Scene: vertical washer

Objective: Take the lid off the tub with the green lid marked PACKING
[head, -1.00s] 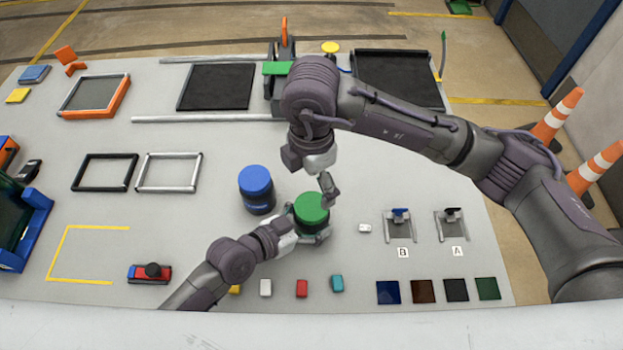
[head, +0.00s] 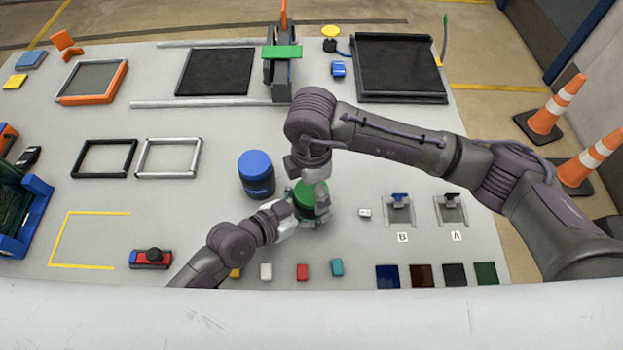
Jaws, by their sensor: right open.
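The tub with the green lid (head: 303,192) stands on the table near the middle of the head view. Its marking is not readable, and my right gripper covers part of the lid. My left gripper (head: 306,221) comes in from the front left and is shut around the tub's lower body, with a finger showing on the right side. My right gripper (head: 320,191) is open and points down at the right part of the green lid. Whether its fingers touch the lid is not clear.
A blue-lidded tub (head: 256,173) stands close behind and left of the green one. A small white block (head: 364,214) and two small fixtures, B (head: 399,208) and A (head: 451,208), are to the right. Several small coloured blocks lie in front.

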